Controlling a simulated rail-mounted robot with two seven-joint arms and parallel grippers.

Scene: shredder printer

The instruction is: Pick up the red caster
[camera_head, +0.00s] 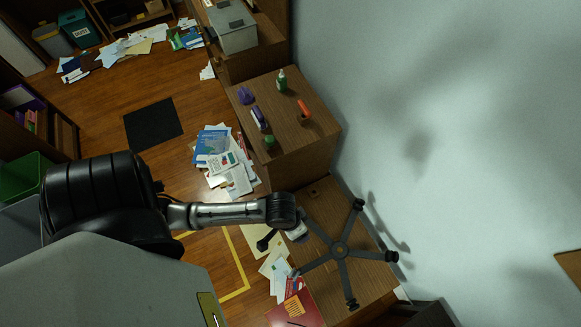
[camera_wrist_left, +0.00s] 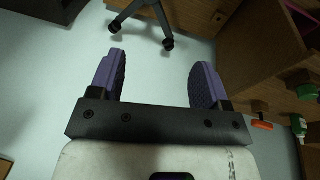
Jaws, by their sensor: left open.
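No caster that is clearly red shows; the chair-base casters look black. The dark star-shaped chair base (camera_head: 341,251) lies on the lower wooden desk, with a caster (camera_head: 391,256) at its right arm. In the left wrist view, part of the base (camera_wrist_left: 142,14) and a caster (camera_wrist_left: 168,44) show beyond the fingers. My left gripper (camera_wrist_left: 155,80) is open with purple pads and nothing between them. In the head view my left arm ends beside the left side of the base, and its wrist hides most of the gripper. My right gripper is out of view.
An orange-red object (camera_head: 304,112), a green bottle (camera_head: 282,80) and purple items stand on the higher cabinet (camera_head: 290,146). The orange-red object also shows in the wrist view (camera_wrist_left: 262,125). Papers (camera_head: 222,160) litter the floor. The pale wall (camera_head: 450,110) bounds the right.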

